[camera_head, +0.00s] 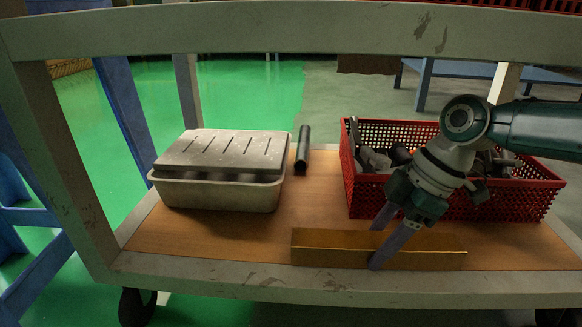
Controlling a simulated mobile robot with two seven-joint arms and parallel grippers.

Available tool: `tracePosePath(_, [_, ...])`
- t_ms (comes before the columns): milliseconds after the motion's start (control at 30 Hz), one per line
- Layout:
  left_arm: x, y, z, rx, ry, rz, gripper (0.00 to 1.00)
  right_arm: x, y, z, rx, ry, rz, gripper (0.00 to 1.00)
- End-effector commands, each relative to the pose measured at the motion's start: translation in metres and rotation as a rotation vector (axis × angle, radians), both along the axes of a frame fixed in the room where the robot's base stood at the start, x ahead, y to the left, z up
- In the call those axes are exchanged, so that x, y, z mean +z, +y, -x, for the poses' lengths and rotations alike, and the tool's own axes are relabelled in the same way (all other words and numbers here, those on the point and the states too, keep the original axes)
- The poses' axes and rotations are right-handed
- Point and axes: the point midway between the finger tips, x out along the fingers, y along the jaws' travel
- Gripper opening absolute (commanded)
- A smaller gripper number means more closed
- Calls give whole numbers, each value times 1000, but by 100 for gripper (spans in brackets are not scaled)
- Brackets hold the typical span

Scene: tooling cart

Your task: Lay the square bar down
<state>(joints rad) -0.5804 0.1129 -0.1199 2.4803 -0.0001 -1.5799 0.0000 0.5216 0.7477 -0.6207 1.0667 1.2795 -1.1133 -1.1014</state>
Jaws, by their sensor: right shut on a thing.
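The square bar (325,248) is a long brass-coloured bar near the front edge of the cart's wooden shelf, level and lengthwise from left to right. My right gripper (378,246) reaches down from the upper right and is shut on the bar a little right of its middle. One finger is in front of the bar and the other behind it. I cannot tell whether the bar's underside touches the shelf. My left gripper is not in view.
A red perforated crate (510,206) with grey metal parts stands behind the bar at right. A pale box with a slotted lid (222,150) stands at left. A dark round tube (302,150) lies between them. Bare wooden shelf (210,238) shows left of the bar. A raised cart rail (300,30) crosses above.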

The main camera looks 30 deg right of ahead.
Motion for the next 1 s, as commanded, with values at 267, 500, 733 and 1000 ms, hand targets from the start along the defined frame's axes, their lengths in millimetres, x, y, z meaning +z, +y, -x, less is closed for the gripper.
tracePosePath(267, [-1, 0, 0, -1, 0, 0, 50, 2, 0, -3, -1, -8, -2, 0])
tracePosePath(500, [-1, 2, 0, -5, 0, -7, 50, -3, 0, 0, 1, -2, -1, 60])
tracePosePath(733, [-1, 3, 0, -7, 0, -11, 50, -3, 0, 0, 1, -2, 0, 82])
tracePosePath(1000, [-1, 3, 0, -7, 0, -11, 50, 0, -1, 0, 0, -2, 0, 82])
